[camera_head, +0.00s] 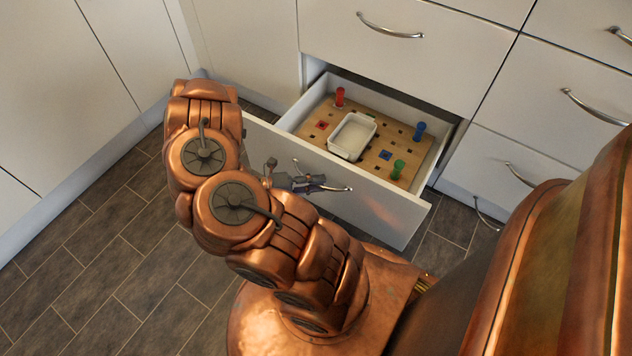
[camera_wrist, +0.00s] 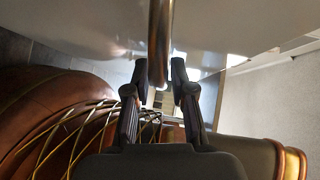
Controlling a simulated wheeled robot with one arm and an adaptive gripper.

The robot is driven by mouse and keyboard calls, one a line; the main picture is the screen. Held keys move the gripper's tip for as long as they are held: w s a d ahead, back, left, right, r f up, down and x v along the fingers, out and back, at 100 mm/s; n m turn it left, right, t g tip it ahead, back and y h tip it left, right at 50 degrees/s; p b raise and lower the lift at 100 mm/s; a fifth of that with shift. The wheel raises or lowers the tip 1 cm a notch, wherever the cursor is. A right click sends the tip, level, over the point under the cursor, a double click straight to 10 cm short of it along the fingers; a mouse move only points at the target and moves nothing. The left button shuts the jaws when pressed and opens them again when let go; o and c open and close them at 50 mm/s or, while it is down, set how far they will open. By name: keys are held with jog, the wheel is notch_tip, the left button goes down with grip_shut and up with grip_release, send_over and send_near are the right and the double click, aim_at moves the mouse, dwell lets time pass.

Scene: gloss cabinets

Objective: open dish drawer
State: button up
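The dish drawer (camera_head: 410,212) is the low white drawer, and it is pulled well out of its cabinet. Inside, a white rectangular dish (camera_head: 352,136) lies on a perforated wooden board (camera_head: 340,110). Its curved metal handle (camera_head: 335,189) is on the front panel, partly covered by my gripper (camera_head: 312,183). In the wrist view, the handle (camera_wrist: 160,35) runs down between the two dark fingers of my gripper (camera_wrist: 160,68).
A red peg (camera_head: 340,96), a blue peg (camera_head: 420,130) and a green peg (camera_head: 398,169) stand on the board. A closed drawer (camera_head: 420,50) is directly above. White cabinets flank the left. Tiled floor (camera_head: 110,270) is clear at the left.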

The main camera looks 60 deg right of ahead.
jog(key=shift+o, duration=0.8)
jog(key=v, duration=1.2)
jog(key=shift+w+f, duration=0.1)
